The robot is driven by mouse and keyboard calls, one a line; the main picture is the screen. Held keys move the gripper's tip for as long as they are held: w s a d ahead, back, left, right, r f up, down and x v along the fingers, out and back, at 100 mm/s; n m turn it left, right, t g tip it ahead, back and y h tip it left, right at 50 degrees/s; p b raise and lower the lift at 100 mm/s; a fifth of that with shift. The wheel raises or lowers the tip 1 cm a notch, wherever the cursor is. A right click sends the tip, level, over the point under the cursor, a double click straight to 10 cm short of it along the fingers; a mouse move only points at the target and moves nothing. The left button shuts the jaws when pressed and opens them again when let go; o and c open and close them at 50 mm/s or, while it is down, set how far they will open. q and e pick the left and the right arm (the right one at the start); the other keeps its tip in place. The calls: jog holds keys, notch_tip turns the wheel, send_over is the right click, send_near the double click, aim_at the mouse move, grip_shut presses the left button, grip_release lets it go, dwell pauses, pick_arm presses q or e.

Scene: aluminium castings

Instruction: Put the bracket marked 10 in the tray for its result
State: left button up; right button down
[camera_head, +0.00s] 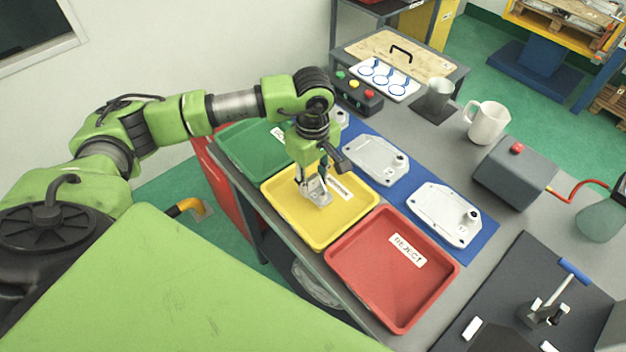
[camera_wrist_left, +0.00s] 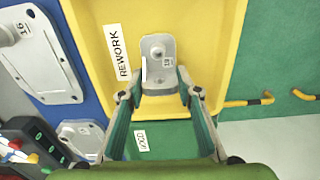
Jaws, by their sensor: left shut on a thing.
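A grey metal bracket (camera_head: 317,195) hangs in my left gripper (camera_head: 312,175), over the yellow tray (camera_head: 322,236) labelled REWORK. In the left wrist view the bracket (camera_wrist_left: 157,52) stands out between the fingertips (camera_wrist_left: 160,88), with a small mark too small to read surely. Whether it touches the tray floor I cannot tell. The green tray (camera_head: 238,146) is to the left, with a label reading GOOD in the left wrist view, and the red tray (camera_head: 372,268) labelled REJECT is to the right. My right gripper is not in view.
Flat castings (camera_head: 375,160) (camera_head: 443,213) lie on a blue mat (camera_head: 482,243) behind the trays. A button box (camera_head: 357,97), metal cup (camera_head: 436,100), white mug (camera_head: 487,122) and grey box with a red button (camera_head: 514,170) stand farther back. A clamp fixture (camera_head: 548,308) is at right.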

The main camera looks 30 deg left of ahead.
pick_arm(q)
jog(key=shift+f, duration=0.75)
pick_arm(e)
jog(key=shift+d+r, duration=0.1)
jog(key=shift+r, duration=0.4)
pick_arm(q)
jog(key=shift+f, duration=0.1)
jog(key=shift+f, duration=0.15)
jog(key=o, duration=1.2)
jog(key=shift+o, duration=0.2)
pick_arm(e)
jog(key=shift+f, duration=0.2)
